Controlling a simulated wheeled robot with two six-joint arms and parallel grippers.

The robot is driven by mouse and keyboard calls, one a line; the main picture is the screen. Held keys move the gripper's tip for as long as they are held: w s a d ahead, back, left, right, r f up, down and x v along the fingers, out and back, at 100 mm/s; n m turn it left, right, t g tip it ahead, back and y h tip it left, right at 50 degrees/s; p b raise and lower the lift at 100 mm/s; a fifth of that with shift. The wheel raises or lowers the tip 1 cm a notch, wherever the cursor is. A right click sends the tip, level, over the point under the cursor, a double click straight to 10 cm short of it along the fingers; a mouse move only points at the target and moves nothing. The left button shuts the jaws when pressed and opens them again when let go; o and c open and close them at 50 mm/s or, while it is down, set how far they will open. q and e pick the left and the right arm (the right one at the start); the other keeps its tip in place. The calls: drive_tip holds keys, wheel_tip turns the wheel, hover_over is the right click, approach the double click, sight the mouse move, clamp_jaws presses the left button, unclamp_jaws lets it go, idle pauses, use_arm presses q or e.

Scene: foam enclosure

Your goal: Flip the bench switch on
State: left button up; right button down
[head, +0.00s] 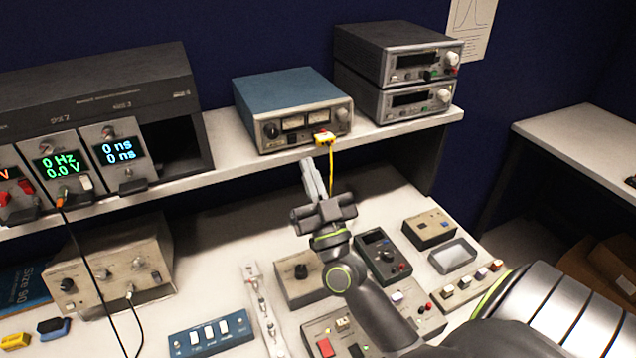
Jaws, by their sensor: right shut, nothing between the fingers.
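My right gripper (309,166) is shut and empty. It is raised over the bench (215,225), its fingers pointing up toward the shelf front, near a yellow cable. Several switches show on the bench; I cannot tell which one is the bench switch. A control panel (312,328) at the bottom centre has a red rocker (325,347) and a black rocker (356,351); my right arm hides part of it. A blue box (210,334) with white rockers stands to its left. A pale strip (262,305) with small knobs lies between them. My left gripper is out of view.
A shelf (225,165) above the bench holds a blue meter unit (290,105), stacked grey instruments (395,70) and a dark module rack (95,90). A beige instrument (110,270) with cables stands at left. Small boxes and a grey tray (452,256) sit right of my arm.

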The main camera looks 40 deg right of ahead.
drive_tip(key=w, duration=0.2)
drive_tip(key=w+d, duration=0.1)
drive_tip(key=w, duration=0.2)
drive_tip(key=shift+d+r, duration=0.1)
drive_tip(key=shift+r, duration=0.05)
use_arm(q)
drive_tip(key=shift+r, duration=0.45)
use_arm(e)
drive_tip(key=shift+s, duration=0.1)
drive_tip(key=b, duration=0.2)
drive_tip(key=shift+w+f+t+b, duration=0.35)
drive_tip(key=shift+f+t+b, duration=0.05)
drive_tip(key=shift+d+r+h+p, duration=0.1)
drive_tip(key=shift+r+h+p, duration=0.2)
drive_tip(key=shift+p, duration=0.1)
use_arm(q)
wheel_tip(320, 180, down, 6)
drive_tip(key=b, duration=0.4)
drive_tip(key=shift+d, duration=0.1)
use_arm(e)
approach(293, 141)
drive_tip(key=shift+s+f, duration=0.25)
drive_tip(key=shift+s, duration=0.15)
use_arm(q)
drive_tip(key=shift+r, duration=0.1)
